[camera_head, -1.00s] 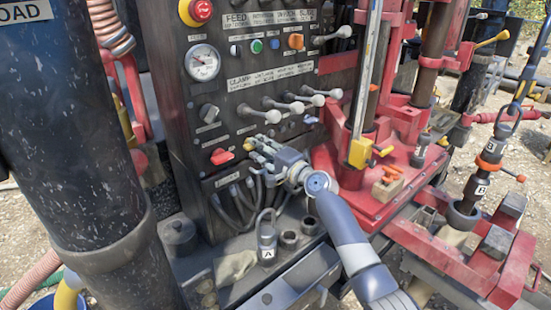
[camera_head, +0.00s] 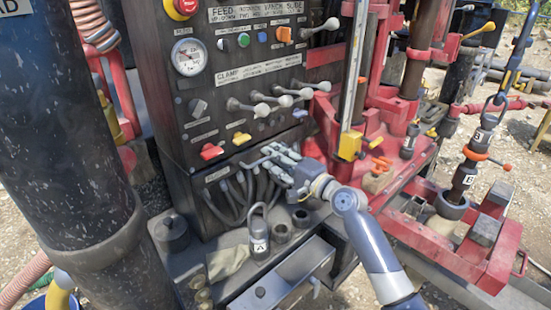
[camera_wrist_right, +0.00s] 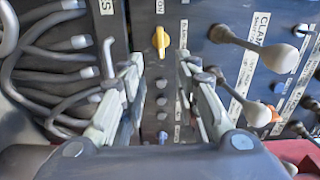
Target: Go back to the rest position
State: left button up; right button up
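My right gripper (camera_head: 268,158) is in front of the lower part of a dark control panel (camera_head: 232,110). Its fingers stand apart with nothing between them, as the right wrist view (camera_wrist_right: 155,75) shows. A yellow knob (camera_head: 241,138) sits on the panel, up and left of the gripper in the head view. In the wrist view the yellow knob (camera_wrist_right: 160,40) appears beyond the gap between the fingers, apart from them. My left gripper is not in view.
Lever handles (camera_head: 270,98), a red knob (camera_head: 211,151) and a gauge (camera_head: 189,57) are on the panel. Grey hoses (camera_head: 240,195) hang below. A padlock marked A (camera_head: 258,238) stands on the ledge. Red rig frames (camera_head: 450,235) occupy the right. A black column (camera_head: 60,130) fills the left.

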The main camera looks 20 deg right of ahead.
jog(key=s+a+f+n+g+h, duration=0.1)
jog(key=s+a+f+n+g, duration=0.35)
jog(key=s+f, duration=0.5)
jog(key=s+a+f+n+g, duration=0.3)
jog(key=s+a+f+n, duration=0.2)
jog(key=s+f, duration=0.45)
jog(key=s+d+f+n+g+h, duration=0.1)
jog(key=s+f+n+g+h, duration=0.15)
jog(key=s, duration=0.85)
jog(key=s+d+f+n+g+h, duration=0.2)
jog(key=s+f+n+g, duration=0.15)
jog(key=s, duration=0.65)
notch_tip(320, 180, down, 28)
jog(key=s+g, duration=0.1)
jog(key=s, duration=0.2)
jog(key=s+d+f+g, duration=0.1)
jog(key=s+d+f, duration=0.1)
jog(key=s+f, duration=1.2)
jog(key=shift+s+d+f+h, duration=0.3)
jog(key=shift+s+d+h, duration=0.1)
jog(key=shift+s, duration=0.7)
